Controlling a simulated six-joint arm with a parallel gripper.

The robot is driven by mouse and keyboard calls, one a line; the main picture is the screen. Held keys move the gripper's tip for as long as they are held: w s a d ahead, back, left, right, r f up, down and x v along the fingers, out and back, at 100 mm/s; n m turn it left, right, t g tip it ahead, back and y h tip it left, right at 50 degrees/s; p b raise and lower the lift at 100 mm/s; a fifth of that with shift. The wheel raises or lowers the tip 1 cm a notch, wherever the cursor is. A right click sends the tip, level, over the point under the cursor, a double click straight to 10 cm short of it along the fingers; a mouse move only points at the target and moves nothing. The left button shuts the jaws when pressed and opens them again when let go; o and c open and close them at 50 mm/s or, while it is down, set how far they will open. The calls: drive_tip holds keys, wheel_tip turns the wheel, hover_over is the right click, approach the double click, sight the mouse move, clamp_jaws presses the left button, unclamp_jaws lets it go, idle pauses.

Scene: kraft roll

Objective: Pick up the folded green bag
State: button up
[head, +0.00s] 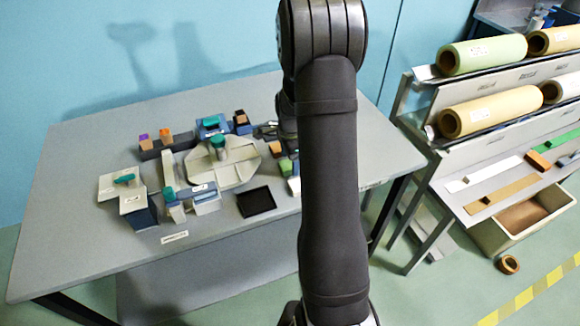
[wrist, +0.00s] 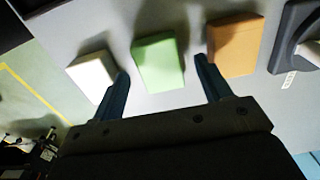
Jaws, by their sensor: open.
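The folded green bag (wrist: 158,62) is a light green block on the grey table, in the middle of the wrist view. In the head view it (head: 286,167) shows small beside my dark arm. My gripper (wrist: 162,69) is open, with one finger on each side of the bag's near part in the picture. Nothing is held. I cannot tell how high the fingertips are above the table. In the head view my arm hides most of the gripper.
A white block (wrist: 93,75) lies left of the green bag and an orange-brown block (wrist: 236,46) lies right, each close to a finger. A dark grey fixture (wrist: 296,35) stands farther right. A black tray (head: 256,202) lies near the table's front.

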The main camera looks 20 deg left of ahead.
drive_tip(key=shift+f, duration=0.6)
drive_tip(key=c, duration=1.1)
drive_tip(key=shift+o, duration=0.2)
drive_tip(key=shift+r, duration=0.15)
